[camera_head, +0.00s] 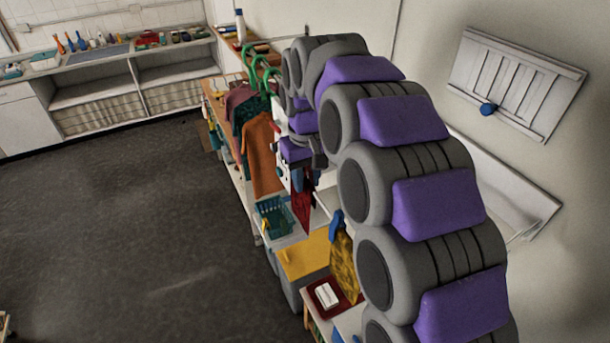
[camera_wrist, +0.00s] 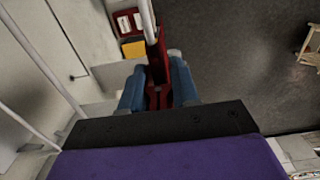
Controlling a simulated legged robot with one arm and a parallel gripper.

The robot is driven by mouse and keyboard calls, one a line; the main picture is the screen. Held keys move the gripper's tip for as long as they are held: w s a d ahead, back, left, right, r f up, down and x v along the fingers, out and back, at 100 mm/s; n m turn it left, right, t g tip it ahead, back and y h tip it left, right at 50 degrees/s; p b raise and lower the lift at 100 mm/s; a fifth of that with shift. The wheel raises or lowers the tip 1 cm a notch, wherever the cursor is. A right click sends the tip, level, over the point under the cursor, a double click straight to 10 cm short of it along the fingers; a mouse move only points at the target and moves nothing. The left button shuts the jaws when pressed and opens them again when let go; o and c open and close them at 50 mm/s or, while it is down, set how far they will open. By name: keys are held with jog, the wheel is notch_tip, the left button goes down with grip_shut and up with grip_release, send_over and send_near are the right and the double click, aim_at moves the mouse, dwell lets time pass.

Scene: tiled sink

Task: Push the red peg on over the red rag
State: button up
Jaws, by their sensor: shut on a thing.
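The red rag (camera_head: 302,214) hangs below my gripper (camera_head: 305,180) in the head view, partly hidden by the gripper and arm. In the wrist view, my gripper's blue fingers (camera_wrist: 157,75) are shut on a small red thing, which I take for the red peg (camera_wrist: 153,98). The dark red cloth of the rag (camera_wrist: 157,62) shows just beyond it, between the fingertips. A white line or rail (camera_wrist: 148,20) runs up to the red cloth. The peg and rag are close together in this view; I cannot tell how far the peg is over the rag's edge.
An orange cloth (camera_head: 264,155) hangs left of my gripper. A wall is at right; open floor (camera_head: 130,220) lies left.

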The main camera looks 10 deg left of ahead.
jog(key=shift+f+b, duration=0.3)
jog(key=shift+f, duration=0.55)
dwell(0.3)
jog(key=o, duration=1.1)
jog(key=shift+r, duration=0.1)
jog(key=shift+r+p, duration=1.5)
jog(key=shift+r, duration=1.9)
